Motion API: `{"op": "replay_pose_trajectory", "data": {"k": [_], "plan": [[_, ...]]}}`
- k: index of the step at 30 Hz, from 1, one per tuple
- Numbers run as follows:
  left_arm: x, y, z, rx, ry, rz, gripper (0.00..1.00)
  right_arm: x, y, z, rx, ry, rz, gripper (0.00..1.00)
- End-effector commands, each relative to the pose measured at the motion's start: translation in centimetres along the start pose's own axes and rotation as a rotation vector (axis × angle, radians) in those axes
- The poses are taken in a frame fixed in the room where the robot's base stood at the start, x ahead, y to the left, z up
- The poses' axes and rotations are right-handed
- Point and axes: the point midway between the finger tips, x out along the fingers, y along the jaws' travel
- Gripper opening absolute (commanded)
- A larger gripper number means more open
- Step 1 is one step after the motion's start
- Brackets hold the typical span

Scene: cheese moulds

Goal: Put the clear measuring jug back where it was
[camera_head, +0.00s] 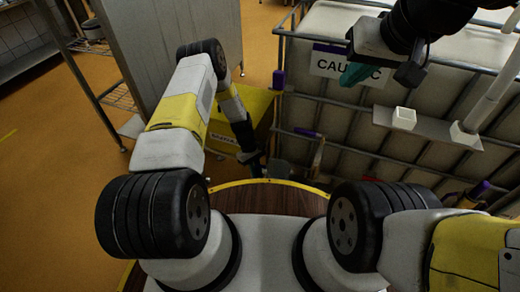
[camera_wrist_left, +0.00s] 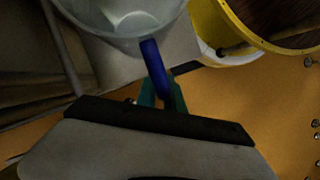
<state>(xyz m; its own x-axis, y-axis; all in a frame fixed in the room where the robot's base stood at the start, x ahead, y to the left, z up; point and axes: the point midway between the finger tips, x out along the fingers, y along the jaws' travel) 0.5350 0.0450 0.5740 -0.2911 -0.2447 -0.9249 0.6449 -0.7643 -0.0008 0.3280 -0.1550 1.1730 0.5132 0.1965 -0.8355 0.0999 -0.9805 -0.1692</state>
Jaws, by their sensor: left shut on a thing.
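The clear measuring jug (camera_wrist_left: 125,14) shows at the top of the left wrist view, cut off by the frame edge. Its blue handle (camera_wrist_left: 154,62) reaches down between the teal fingers of my left gripper (camera_wrist_left: 160,92), which is shut on it. In the head view my left gripper (camera_head: 252,163) is low beside the yellow box; I cannot make out the jug clearly there. My right gripper (camera_head: 354,75) hangs at the upper right in front of the caged tank; its teal fingertips show, but not whether they are apart.
A caged white tank (camera_head: 325,110) with a CAUSTIC label fills the right side. A grey shelf (camera_head: 440,131) on it holds a small white cup (camera_head: 404,118). A yellow box (camera_head: 222,134) stands beside the tank. A steel cabinet (camera_head: 150,40) stands at the left. Orange floor is open at far left.

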Motion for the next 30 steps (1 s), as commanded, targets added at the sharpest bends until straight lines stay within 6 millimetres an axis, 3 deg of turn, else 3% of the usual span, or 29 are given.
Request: {"op": "replay_pose_trajectory", "data": {"k": [10, 11, 14, 25, 30], "plan": [[0.3, 0.0, -0.2, -0.001, 0.001, 0.001, 0.0, 0.0, 0.0, 0.0, 0.0, 0.0, 0.0, 0.0], [0.3, 0.0, -0.2, -0.001, 0.001, 0.001, 0.14, 0.0, 0.0, 0.0, 0.0, 0.0, 0.0, 0.0], [0.3, 0.0, -0.2, -0.001, 0.001, 0.001, 0.34, 0.0, 0.0, 0.0, 0.0, 0.0, 0.0, 0.0], [0.0, 0.0, -0.1, 0.0, 0.001, 0.001, 0.34, 0.0, 0.0, 0.0, 0.0, 0.0, 0.0, 0.0], [-2.3, 0.1, -0.2, -0.001, 0.005, 0.003, 0.34, 0.0, 0.0, 0.0, 0.0, 0.0, 0.0, 0.0]]}}
